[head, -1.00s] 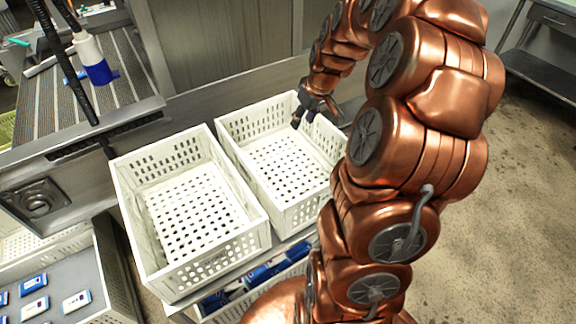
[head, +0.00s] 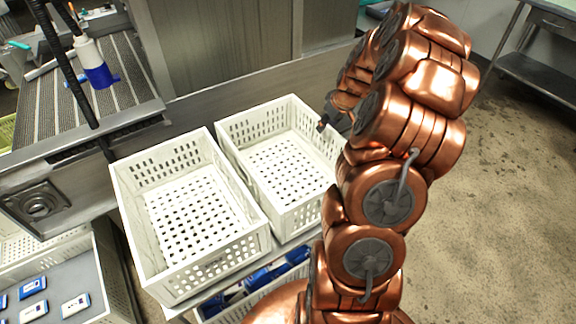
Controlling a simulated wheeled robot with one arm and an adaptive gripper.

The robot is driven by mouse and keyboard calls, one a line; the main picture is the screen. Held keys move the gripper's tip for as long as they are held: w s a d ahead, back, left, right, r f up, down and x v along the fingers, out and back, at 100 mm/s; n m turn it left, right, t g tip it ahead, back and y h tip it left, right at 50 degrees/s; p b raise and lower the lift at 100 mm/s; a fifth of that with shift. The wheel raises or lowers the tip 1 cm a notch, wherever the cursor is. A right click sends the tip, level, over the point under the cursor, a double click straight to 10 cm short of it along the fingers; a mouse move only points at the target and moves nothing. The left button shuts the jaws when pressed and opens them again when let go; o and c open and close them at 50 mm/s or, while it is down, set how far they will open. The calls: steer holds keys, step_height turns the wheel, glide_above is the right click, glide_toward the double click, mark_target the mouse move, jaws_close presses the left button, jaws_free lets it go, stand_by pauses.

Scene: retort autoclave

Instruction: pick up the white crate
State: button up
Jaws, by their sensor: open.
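Two empty white crates with perforated walls and floors stand side by side in the head view. The left white crate (head: 215,272) is nearer me, and the right white crate (head: 300,215) is set a little farther back. My gripper (head: 322,126) is at the right wall of the right crate, near its far right corner, and looks empty. Most of the gripper is hidden behind my copper-coloured arm, so I cannot tell whether it touches the rim. My arm also covers part of the right crate's right side.
Below the two crates is another container with blue packs (head: 262,277). A grey-lined tray (head: 52,296) with blue-and-white packs is at lower left. A metal wall (head: 225,45) and a ribbed conveyor (head: 115,75) lie behind. Open floor (head: 500,200) is at right.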

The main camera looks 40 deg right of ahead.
steer(key=p+x, duration=0.1)
steer(key=x, duration=0.3)
steer(key=shift+f, duration=0.1)
steer(key=shift+c, duration=0.3)
jaws_close()
stand_by(0.5)
